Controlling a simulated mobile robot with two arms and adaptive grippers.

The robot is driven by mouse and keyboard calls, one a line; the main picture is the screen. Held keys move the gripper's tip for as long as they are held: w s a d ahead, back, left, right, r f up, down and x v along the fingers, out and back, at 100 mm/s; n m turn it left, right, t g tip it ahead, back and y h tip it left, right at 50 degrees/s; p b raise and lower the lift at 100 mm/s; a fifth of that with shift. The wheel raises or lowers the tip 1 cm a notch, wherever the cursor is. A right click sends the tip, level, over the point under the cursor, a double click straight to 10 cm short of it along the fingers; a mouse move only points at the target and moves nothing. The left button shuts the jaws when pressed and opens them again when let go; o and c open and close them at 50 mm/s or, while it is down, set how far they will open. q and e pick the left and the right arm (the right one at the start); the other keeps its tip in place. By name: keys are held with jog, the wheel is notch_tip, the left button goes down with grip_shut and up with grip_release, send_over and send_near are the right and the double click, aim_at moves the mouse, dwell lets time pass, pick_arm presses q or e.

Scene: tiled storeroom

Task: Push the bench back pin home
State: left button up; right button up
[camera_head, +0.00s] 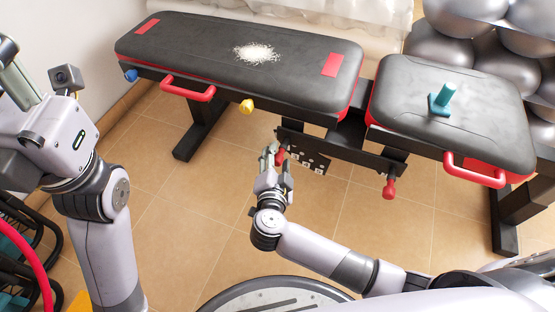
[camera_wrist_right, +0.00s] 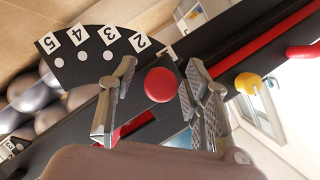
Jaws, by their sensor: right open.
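In the head view the red knob (camera_head: 281,157) shows below the bench's long pad (camera_head: 215,62), partly covered by my right gripper (camera_head: 276,163). My right gripper (camera_wrist_right: 161,72) is open. In the right wrist view its two fingers stand on either side of the knob, with gaps showing; the pin's shaft is hidden behind the knob. My left gripper (camera_head: 14,72) is partly cut off at the left edge, away from the bench; its jaws cannot be made out.
A second red knob (camera_head: 389,188) hangs under the seat pad (camera_head: 450,105). A yellow knob (camera_head: 246,106) and a red handle (camera_head: 187,88) stick out from the long pad's side. White powder (camera_head: 256,53) and a teal object (camera_head: 442,98) lie on the pads. Tiled floor in front is clear.

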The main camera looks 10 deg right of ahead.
grip_shut()
dwell(0.4)
dwell(0.4)
